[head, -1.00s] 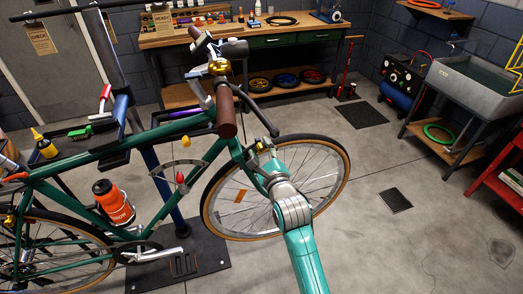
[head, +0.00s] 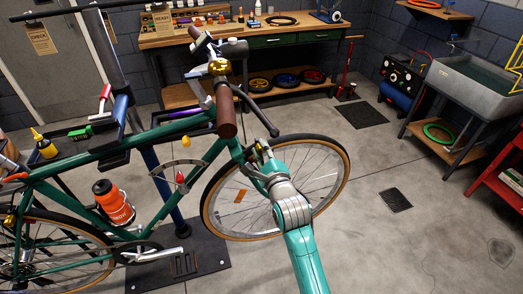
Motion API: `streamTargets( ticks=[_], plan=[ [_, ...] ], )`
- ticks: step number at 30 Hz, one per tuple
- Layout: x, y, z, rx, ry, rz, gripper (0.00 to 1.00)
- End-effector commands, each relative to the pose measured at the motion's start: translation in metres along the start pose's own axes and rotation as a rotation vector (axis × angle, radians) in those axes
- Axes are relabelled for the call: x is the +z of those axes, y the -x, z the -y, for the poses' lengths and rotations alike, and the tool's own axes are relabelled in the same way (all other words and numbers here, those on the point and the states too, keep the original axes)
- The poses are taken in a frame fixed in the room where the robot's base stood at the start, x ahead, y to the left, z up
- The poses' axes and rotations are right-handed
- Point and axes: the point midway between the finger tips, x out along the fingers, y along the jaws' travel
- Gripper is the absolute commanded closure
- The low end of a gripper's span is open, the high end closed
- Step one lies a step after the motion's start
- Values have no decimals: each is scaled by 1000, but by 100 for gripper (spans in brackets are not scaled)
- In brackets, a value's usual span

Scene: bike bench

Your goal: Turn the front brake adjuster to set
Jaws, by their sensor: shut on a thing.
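The green bicycle is held in a stand, with its front wheel (head: 345,165) towards the right. My gripper (head: 261,149) is at the front brake, by the fork crown (head: 238,151) just above the tyre. It is shut on the front brake adjuster, which is small and mostly hidden by the fingers. My teal arm comes up from the bottom of the head view, in front of the front wheel. The adjuster's setting cannot be read from here.
The handlebar's brown grip (head: 227,112) and a dark lever (head: 262,119) hang close above my gripper. A tool tray (head: 105,137) is on the left. A workbench (head: 180,41) stands behind, and a sink (head: 470,88) at right.

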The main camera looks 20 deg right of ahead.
Motion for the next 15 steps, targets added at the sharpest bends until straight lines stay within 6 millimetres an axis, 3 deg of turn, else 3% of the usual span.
streamTargets(
  ticks=[15],
  plan=[
    [0,0,-1,1,486,0,100]
  ],
)
